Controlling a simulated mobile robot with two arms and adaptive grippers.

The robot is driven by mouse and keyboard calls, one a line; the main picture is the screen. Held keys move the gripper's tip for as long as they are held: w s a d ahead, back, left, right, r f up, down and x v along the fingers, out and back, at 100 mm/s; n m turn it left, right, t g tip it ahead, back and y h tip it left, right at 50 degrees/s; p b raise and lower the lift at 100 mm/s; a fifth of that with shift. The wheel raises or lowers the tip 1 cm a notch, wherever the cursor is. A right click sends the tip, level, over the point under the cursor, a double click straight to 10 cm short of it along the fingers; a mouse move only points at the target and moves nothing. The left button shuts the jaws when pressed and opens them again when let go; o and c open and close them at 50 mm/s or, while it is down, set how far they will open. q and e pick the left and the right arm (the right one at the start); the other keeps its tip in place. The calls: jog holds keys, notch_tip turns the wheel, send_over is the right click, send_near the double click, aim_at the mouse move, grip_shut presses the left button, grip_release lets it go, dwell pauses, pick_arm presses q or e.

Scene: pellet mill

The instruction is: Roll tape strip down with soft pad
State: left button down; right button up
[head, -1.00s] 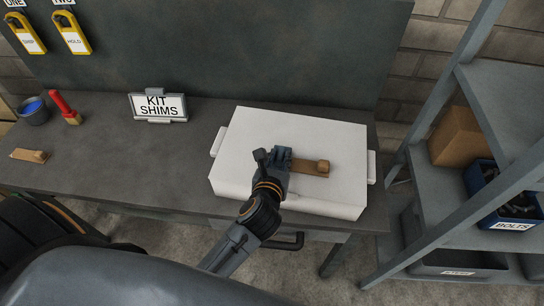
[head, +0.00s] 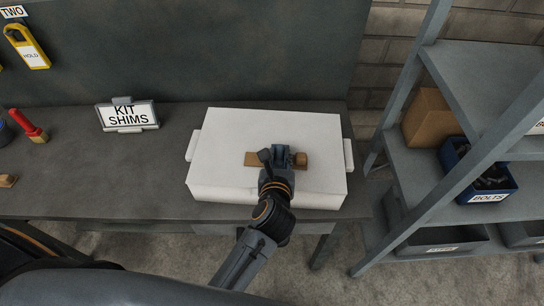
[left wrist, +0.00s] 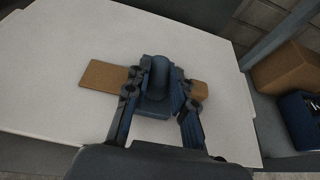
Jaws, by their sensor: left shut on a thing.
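The brown tape strip (head: 252,159) lies flat across the top of the white case (head: 222,130). A small brown block or roll (head: 301,159) shows at its right end. My left gripper (head: 283,160) is above the right part of the strip, shut on a dark blue pad with a rounded knob (left wrist: 158,80). In the left wrist view the pad sits over the strip between the fingers, and the strip (left wrist: 103,76) shows on both sides. Whether the pad presses on the strip is hidden. My right gripper is not in view.
The case stands on the dark bench (head: 60,180). A KIT SHIMS sign (head: 128,115) stands to its left, with a red-handled tool (head: 30,126) farther left. A metal shelf with a cardboard box (head: 432,118) and a blue BOLTS bin (head: 482,175) stands at the right.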

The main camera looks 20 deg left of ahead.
pick_arm(q)
jog(key=shift+d+f, duration=0.1)
jog(key=shift+d, duration=0.45)
jog(key=shift+w, duration=0.1)
jog(key=shift+s+a+r+p, duration=0.15)
jog(key=shift+a+p, duration=0.45)
jog(key=shift+a, duration=0.6)
jog(key=shift+s+a+r+p, duration=0.1)
jog(key=shift+s+a+p, duration=0.15)
jog(key=shift+a+p, duration=0.65)
jog(key=shift+s+a+f+p, duration=0.15)
jog(key=shift+a+p, duration=0.1)
jog(key=shift+a, duration=0.7)
jog(key=shift+s+a+r+p, duration=0.15)
jog(key=shift+a+p, duration=0.1)
jog(key=shift+a, duration=0.75)
jog(key=shift+s+a+f+p, duration=0.15)
jog(key=shift+a+p, duration=0.1)
jog(key=shift+a, duration=0.7)
jog(key=shift+d, duration=0.1)
jog(key=shift+w+d+b, duration=0.2)
jog(key=shift+d, duration=1.05)
jog(key=shift+w+d+b, duration=0.15)
jog(key=shift+d, duration=1.05)
